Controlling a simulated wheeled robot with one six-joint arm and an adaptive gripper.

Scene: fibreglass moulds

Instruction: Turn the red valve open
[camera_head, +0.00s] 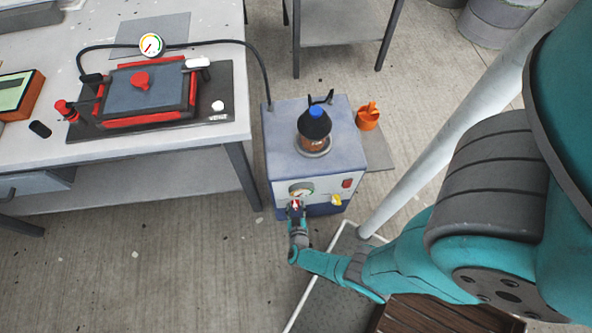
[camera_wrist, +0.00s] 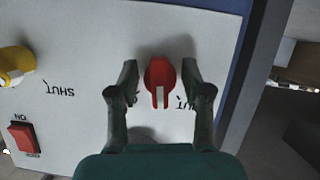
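The red valve (camera_wrist: 160,76) is a small red knob with a white stripe, on the pale front panel (camera_wrist: 85,35) of a box-shaped machine. In the wrist view its stripe points down the picture, toward my palm. My gripper (camera_wrist: 160,70) is open, with one finger on each side of the knob and a visible gap on both sides. A printed label beside the knob is partly hidden by the right finger; only "UT" shows. In the head view my gripper (camera_head: 296,210) is at the front of the machine (camera_head: 283,168), below its gauge (camera_head: 301,189), and largely covers the knob.
A yellow valve (camera_wrist: 15,66) labelled SHUT and a red switch (camera_wrist: 24,138) are on the same panel. A dark bottle with a blue cap (camera_head: 315,124) stands on the machine. A hose runs to the workbench (camera_head: 190,152) at left. An orange object (camera_head: 368,117) is right of the machine.

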